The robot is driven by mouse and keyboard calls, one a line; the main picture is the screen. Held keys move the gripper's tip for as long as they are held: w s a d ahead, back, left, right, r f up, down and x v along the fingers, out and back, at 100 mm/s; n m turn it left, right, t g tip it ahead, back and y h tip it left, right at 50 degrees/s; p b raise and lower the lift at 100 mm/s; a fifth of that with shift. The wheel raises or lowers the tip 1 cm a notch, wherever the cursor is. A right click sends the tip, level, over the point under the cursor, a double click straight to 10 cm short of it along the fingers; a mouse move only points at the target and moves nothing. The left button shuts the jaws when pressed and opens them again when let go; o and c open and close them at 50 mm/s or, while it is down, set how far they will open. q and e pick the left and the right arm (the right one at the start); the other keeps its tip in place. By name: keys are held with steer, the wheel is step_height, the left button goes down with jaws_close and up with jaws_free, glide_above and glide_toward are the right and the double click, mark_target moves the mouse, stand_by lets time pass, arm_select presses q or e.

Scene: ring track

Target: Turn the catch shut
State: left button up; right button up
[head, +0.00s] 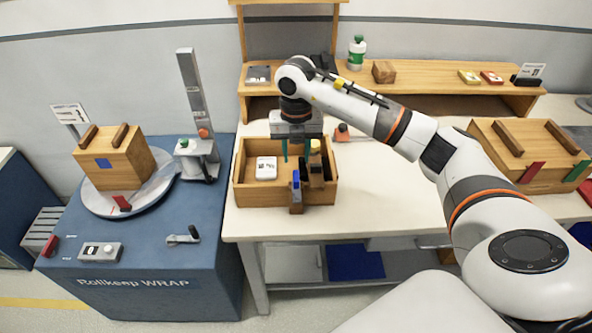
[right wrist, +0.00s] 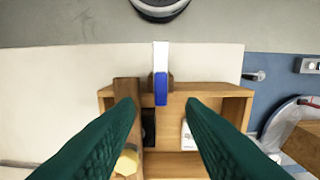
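A small lever with a blue end and a pale shank, which looks like the catch (head: 296,180), sits at the front wall of an open wooden box (head: 250,196). In the right wrist view the catch (right wrist: 161,88) lies across that wall, its pale part outside the box (right wrist: 220,90) and its blue part at the rim. My right gripper (head: 299,155) is over the box, fingers pointing down. In the wrist view the green fingers of the gripper (right wrist: 160,105) are wide apart with nothing between them, and the catch shows beyond the gap between the tips. My left gripper is out of view.
The box holds a white packet (head: 266,168), a dark block and a yellow-topped piece. A blue wrapping machine (head: 140,285) with a turntable stands left. Another wooden box (head: 510,165) is at the right.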

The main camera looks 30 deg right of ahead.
mark_target(296, 176)
step_height(296, 176, down, 7)
steer(key=shift+f+p, duration=0.2)
steer(key=shift+p, duration=0.4)
jaws_close()
